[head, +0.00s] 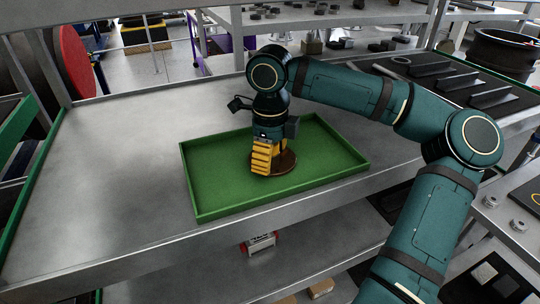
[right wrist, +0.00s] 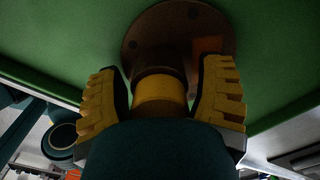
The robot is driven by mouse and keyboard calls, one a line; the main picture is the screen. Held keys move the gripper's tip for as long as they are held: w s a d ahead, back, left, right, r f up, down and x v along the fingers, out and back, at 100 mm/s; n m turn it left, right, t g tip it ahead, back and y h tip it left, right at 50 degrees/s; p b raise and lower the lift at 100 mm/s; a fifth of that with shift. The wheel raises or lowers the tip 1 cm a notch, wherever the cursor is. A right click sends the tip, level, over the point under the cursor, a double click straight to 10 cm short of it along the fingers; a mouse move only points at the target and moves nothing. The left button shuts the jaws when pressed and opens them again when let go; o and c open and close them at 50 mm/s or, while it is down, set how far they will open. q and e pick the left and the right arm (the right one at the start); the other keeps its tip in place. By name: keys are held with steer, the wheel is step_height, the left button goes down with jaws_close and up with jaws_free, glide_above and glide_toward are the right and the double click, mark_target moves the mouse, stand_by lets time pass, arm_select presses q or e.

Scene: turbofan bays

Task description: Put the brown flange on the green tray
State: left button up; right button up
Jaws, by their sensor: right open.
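The brown flange (head: 287,165) is on the green tray (head: 225,195), right of the tray's middle in the head view, partly hidden by my right gripper. In the right wrist view its round plate with bolt holes (right wrist: 180,35) lies against the green tray floor (right wrist: 70,35). My right gripper (head: 262,170) reaches down from above with its yellow fingers on both sides of the flange's neck. The fingers are open, with small gaps to the neck. My left gripper is not in view.
The tray stands on a grey metal table (head: 110,160) with clear room on its left. A shelf with dark parts (head: 430,75) is at the back right. A lower shelf (head: 300,255) runs below the table's front edge.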

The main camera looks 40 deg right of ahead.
step_height(320, 180, up, 8)
steer(key=shift+f+p, duration=0.15)
steer(key=shift+p, duration=0.8)
